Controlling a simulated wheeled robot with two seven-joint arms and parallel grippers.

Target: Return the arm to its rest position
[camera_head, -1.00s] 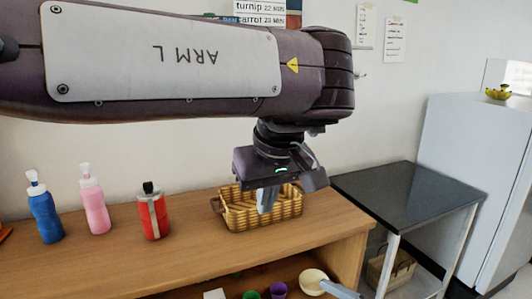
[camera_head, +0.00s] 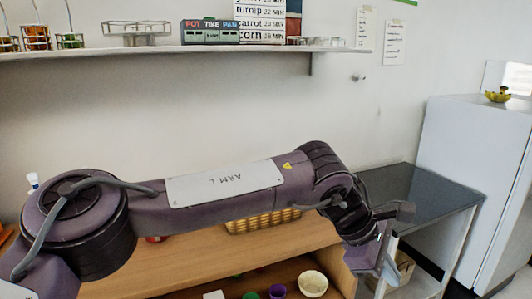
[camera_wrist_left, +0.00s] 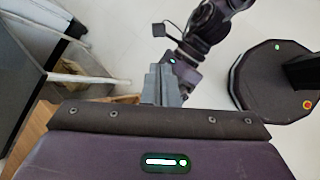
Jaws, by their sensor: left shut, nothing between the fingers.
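My left gripper (camera_head: 388,272) is at the end of my left arm, in front of the dark side table at the lower right of the head view. It points downward and is clear of the shelf unit. In the left wrist view its fingers (camera_wrist_left: 162,86) are together with nothing between them. My left arm stretches across the head view from the lower left. My right arm shows in the left wrist view, with its gripper (camera_wrist_left: 178,62) beyond my left fingers. Its fingertips are hidden or too unclear to read.
A wooden counter (camera_head: 190,262) holds a wicker basket (camera_head: 260,221), mostly behind my arm. A white bowl (camera_head: 313,284) and coloured cups sit on the lower shelf. The dark table (camera_head: 430,196) and white fridge (camera_head: 480,150) stand right. A wall shelf (camera_head: 190,48) runs above.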

